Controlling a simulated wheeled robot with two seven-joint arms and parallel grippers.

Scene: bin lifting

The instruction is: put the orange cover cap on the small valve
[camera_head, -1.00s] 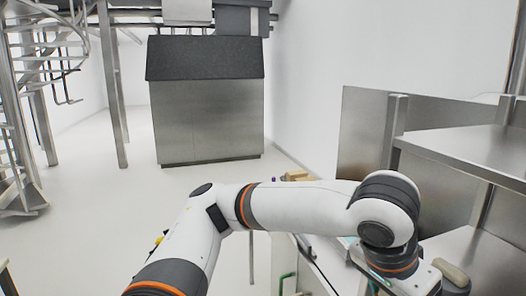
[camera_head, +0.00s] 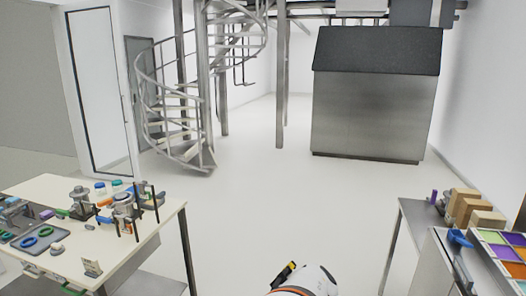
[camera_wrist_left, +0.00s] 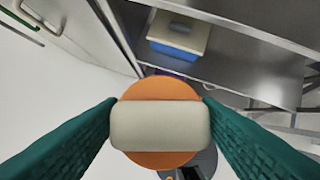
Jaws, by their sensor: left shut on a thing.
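The orange cover cap (camera_wrist_left: 160,86) shows in the left wrist view as an orange disc with a beige block-shaped grip across it. My left gripper (camera_wrist_left: 160,118) has its two green fingers shut on the sides of this beige grip. In the head view only a white piece of my arm shows at the bottom edge, and neither gripper is in view there. Two metal valve-like fittings stand on the left table: one farther left (camera_head: 82,203) and one nearer the table's right end (camera_head: 123,208). I cannot tell for certain which is the small valve.
A right bench carries cardboard boxes (camera_head: 465,205) and coloured bins (camera_head: 508,252). Open floor (camera_head: 250,200) lies between them.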

